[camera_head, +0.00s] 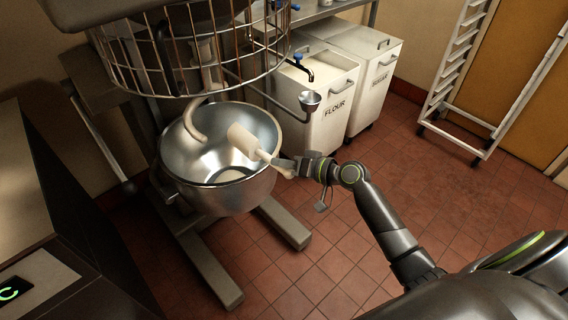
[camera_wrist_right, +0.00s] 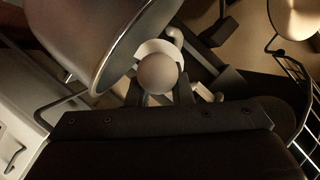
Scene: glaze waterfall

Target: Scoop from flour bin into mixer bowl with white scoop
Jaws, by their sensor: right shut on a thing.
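My right gripper (camera_head: 290,167) is shut on the handle of the white scoop (camera_head: 243,140). The scoop reaches over the right side of the steel mixer bowl (camera_head: 179,148), its head above the bowl's inside. I cannot tell whether it holds flour. A small pale patch (camera_head: 231,175) shows at the bowl's bottom. In the right wrist view, the rounded white end of the scoop (camera_wrist_right: 157,74) shows between the fingers, and the bowl (camera_wrist_right: 85,35) is at upper left. The flour bin (camera_head: 328,124), labelled FLOUR, stands behind the bowl to the right. My left gripper is out of view.
A sugar bin (camera_head: 378,88) stands beside the flour bin. A metal cup on a handle (camera_head: 310,100) is near the flour bin. A rack (camera_head: 462,85) is at right; tiled floor is clear between.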

